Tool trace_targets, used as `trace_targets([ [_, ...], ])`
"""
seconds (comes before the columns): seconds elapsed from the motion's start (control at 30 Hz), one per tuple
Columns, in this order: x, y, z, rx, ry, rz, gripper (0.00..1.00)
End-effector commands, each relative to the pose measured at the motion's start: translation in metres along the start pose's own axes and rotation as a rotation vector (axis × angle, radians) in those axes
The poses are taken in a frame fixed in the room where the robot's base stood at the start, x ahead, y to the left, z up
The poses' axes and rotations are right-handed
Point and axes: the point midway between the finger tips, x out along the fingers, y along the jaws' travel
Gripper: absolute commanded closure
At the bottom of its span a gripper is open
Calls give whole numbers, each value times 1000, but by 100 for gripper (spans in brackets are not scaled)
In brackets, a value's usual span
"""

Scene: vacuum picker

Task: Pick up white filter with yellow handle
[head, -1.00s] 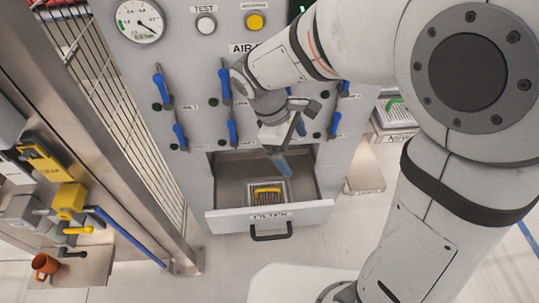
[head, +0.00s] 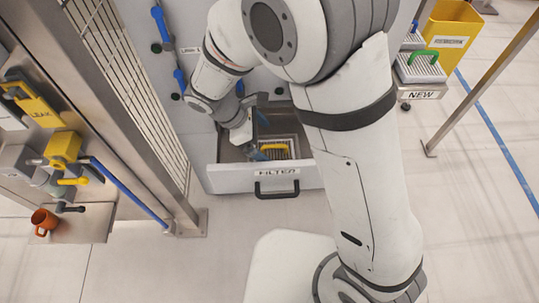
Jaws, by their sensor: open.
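The white filter (head: 291,141) with its yellow handle (head: 275,148) lies in the open drawer labelled FILTER (head: 219,180) at the base of the grey cabinet. My gripper (head: 262,138) is low over the drawer, at the left side of the filter, with its blue-tipped fingers by the yellow handle. The fingers are open. Part of the filter is hidden by the gripper and part by my arm. I cannot tell whether a finger touches the handle.
A shelf labelled NEW (head: 418,95) at the right holds a filter with a green handle (head: 423,56). A yellow bin (head: 452,22) stands behind it. Floor before the drawer is clear.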

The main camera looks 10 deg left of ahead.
Motion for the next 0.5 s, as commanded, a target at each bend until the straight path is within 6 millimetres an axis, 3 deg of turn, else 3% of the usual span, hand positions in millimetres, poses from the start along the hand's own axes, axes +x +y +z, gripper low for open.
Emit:
trace_targets([
  [0.3, 55, -1, 0, 1, -1, -4, 0],
  [0.5, 73, 0, 0, 0, -1, -2, 0],
])
